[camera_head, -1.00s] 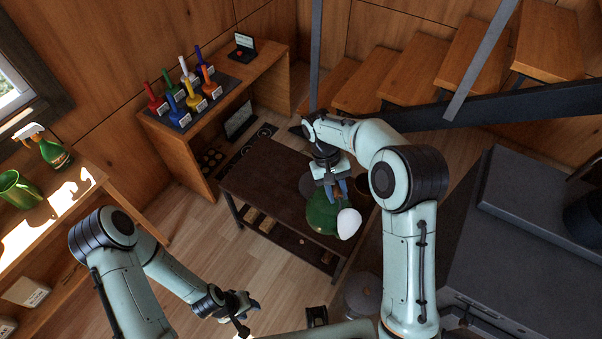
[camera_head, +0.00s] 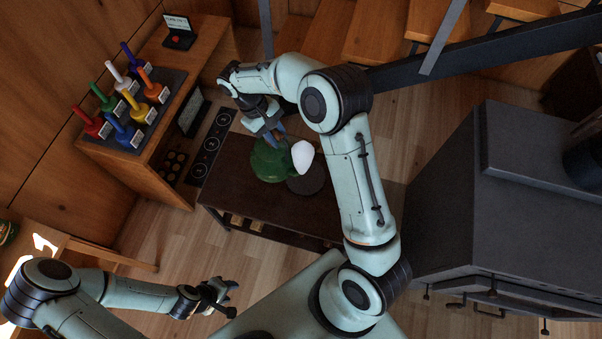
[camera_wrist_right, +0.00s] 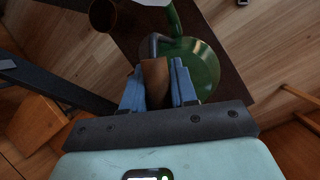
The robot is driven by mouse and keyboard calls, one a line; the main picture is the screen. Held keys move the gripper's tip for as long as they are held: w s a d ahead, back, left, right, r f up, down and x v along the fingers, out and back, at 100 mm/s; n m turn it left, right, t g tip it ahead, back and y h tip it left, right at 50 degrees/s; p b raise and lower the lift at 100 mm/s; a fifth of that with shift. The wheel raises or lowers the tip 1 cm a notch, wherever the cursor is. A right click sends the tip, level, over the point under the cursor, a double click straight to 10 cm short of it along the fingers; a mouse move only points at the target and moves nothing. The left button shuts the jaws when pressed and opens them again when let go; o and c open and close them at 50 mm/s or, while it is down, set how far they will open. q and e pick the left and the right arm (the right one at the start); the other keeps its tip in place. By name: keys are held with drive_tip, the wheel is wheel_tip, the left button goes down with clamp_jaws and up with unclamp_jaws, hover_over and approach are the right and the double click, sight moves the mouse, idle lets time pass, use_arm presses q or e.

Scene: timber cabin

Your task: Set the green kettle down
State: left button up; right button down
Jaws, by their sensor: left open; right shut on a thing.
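I cannot tell whether the kettle's base touches the tabletop. A white rounded thing (camera_head: 303,157) shows at its spout side. My left gripper (camera_head: 224,288) is open and empty, low in front of the table.
A dark round disc (camera_head: 308,181) lies on the table beside the kettle. A brown cup (camera_wrist_right: 103,14) shows in the wrist view.

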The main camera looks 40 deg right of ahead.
drive_tip(key=s+d+f+n+t+h+b, duration=0.1)
drive_tip(key=s+d+f+n+b, duration=0.15)
drive_tip(key=d, duration=0.95)
use_arm(q)
drive_tip(key=s+f, duration=0.1)
drive_tip(key=f, duration=0.1)
drive_tip(key=s+f, duration=0.2)
drive_tip(key=shift+s+f, duration=0.15)
drive_tip(key=shift+s, duration=0.05)
use_arm(e)
wheel_tip(320, 180, down, 19)
drive_tip(key=w, duration=0.1)
drive_tip(key=shift+w+d+f+n+h, duration=0.2)
drive_tip(key=shift+n+h, duration=0.1)
drive_tip(key=shift+n, duration=0.15)
use_arm(q)
drive_tip(key=shift+s+f, duration=0.1)
use_arm(e)
drive_tip(key=c, duration=1.2)
unclamp_jaws()
drive_tip(key=shift+s+f, duration=0.1)
drive_tip(key=shift+f, duration=0.1)
drive_tip(key=shift+c, duration=0.2)
drive_tip(key=o, duration=0.4)
drive_tip(key=shift+c, duration=0.2)
use_arm(q)
drive_tip(key=shift+a, duration=0.1)
